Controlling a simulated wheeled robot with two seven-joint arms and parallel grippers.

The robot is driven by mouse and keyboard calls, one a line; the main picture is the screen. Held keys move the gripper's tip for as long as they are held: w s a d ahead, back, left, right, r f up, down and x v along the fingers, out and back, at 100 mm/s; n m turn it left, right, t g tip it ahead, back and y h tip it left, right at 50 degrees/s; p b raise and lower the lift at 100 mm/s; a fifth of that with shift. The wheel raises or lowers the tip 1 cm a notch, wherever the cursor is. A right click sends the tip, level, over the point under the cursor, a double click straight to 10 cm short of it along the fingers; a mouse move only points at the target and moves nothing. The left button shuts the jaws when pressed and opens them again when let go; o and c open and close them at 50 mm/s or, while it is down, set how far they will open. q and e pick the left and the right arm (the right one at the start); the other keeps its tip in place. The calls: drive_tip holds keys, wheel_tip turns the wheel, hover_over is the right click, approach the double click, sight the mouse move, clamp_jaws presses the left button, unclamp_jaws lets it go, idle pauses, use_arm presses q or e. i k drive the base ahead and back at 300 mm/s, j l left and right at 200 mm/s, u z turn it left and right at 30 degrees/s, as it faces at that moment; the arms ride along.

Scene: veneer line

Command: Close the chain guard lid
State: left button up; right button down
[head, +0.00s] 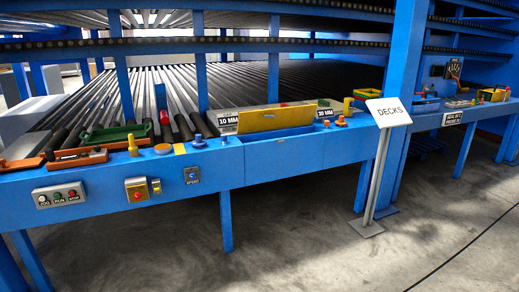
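The chain guard lid appears to be the yellow panel (277,118) near the middle of the blue machine's front rail. It stands raised at a steep tilt along the back of a blue box section (292,150) that bulges from the rail. A small dark mark, maybe a latch or handle, shows near the panel's middle. The inside of the box is hidden by its front wall.
A "DECKS" sign (389,112) on a post stands in front of the rail at right. The concrete floor (300,245) before the machine is clear.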

sight(249, 122)
drive_tip(key=i, duration=3.45)
drive_tip(key=u, duration=0.5)
